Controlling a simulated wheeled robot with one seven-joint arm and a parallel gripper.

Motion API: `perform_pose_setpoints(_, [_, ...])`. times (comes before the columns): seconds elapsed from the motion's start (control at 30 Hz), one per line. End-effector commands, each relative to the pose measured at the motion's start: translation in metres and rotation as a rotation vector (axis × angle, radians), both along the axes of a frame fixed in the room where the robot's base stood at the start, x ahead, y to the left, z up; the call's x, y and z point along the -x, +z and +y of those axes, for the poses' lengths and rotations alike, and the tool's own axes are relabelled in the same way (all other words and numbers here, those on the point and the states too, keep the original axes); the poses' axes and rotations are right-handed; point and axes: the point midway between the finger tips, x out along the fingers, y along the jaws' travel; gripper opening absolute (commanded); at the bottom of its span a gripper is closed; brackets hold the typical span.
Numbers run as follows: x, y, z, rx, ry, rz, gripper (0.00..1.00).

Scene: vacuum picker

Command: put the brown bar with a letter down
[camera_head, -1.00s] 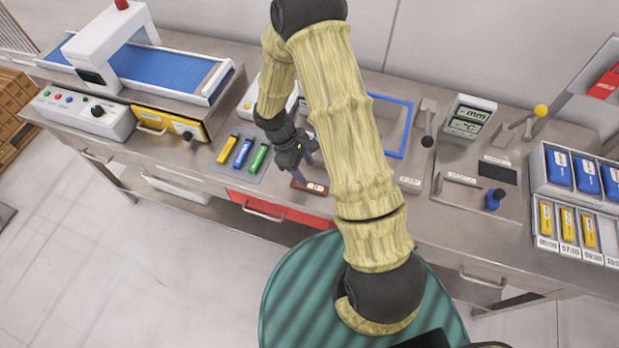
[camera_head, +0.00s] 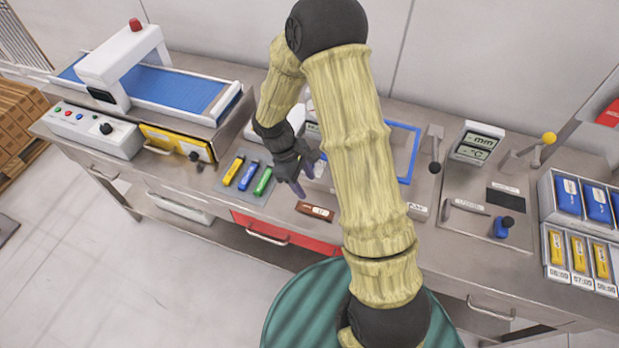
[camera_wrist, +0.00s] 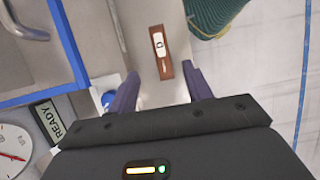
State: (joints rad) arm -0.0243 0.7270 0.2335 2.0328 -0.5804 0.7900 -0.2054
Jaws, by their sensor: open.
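The brown bar with a letter (camera_head: 315,211) lies flat on the metal worktop near its front edge, above the red drawer. In the wrist view the bar (camera_wrist: 160,52) shows a white label with a dark letter, beyond my fingertips and between their lines. My gripper (camera_head: 307,180) is above and behind the bar, apart from it. In the wrist view my gripper (camera_wrist: 161,85) has its two purple fingers spread with nothing between them.
Yellow, blue and green bars (camera_head: 248,175) lie on a grey mat to the left. A blue square frame (camera_head: 408,155) is behind my arm. A scale with a dial (camera_wrist: 14,150) and a READY sign (camera_wrist: 53,122) show in the wrist view. Bare worktop surrounds the bar.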

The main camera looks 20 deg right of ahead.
Motion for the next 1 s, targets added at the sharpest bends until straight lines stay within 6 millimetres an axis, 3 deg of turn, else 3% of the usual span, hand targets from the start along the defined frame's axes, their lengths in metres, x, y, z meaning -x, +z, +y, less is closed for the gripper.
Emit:
perform_pose_setpoints(0.17, [0.013,0.032,-0.005,-0.033,-0.127,-0.084,0.50])
perform_pose_setpoints(0.6, [0.076,0.124,-0.021,-0.215,-0.702,-0.450,0.50])
perform_pose_setpoints(0.8, [0.094,0.142,-0.026,-0.281,-0.877,-0.559,0.50])
perform_pose_setpoints(1.0, [0.096,0.143,-0.026,-0.287,-0.897,-0.569,0.50])
